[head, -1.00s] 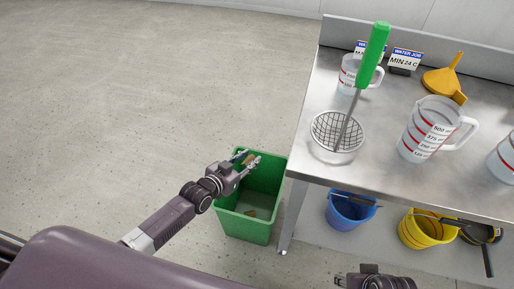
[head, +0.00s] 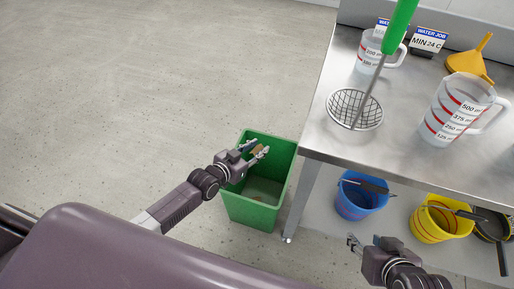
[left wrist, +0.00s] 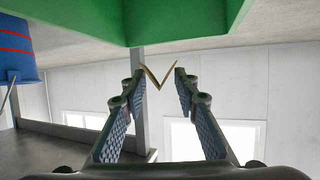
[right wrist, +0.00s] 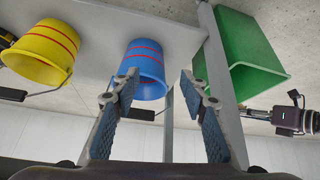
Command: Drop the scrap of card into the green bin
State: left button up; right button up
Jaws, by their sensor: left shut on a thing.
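The scrap of card (head: 257,149) is a small tan, folded piece. In the left wrist view the card (left wrist: 157,77) shows as a thin V between the fingertips. My left gripper (head: 256,150) is shut on it, over the opening of the green bin (head: 250,212). The bin stands on the floor left of the steel table; a small brownish patch shows inside it. Its green wall also shows in the left wrist view (left wrist: 180,22) and the right wrist view (right wrist: 262,45). My right gripper (head: 364,244) is open and empty, in front of the table.
The steel table (head: 315,140) holds a wire strainer (head: 355,108) with a green handle, jugs (head: 455,110) and a yellow funnel (head: 470,64). A blue bucket (head: 358,202) and a yellow bucket (head: 437,222) are below. The table leg (head: 298,205) is close beside the bin. Floor at left is clear.

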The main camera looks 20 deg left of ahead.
pick_arm(q)
jog(key=shift+f+b, duration=0.4)
jog(key=shift+f, duration=0.25)
pick_arm(e)
jog(key=shift+w+a+r+t+y, duration=0.1)
jog(key=shift+w+a+r+t, duration=0.2)
jog(key=shift+w, duration=0.4)
jog(key=shift+w+a+r+t+y, duration=0.15)
jog(key=shift+w+r+t, duration=0.2)
jog(key=shift+w, duration=0.4)
jog(key=shift+w+a+r+t+y, duration=0.1)
jog(key=shift+w+a+r+t, duration=0.2)
jog(key=shift+w, duration=0.4)
pick_arm(q)
jog(key=o, duration=0.8)
jog(key=v, duration=1.2)
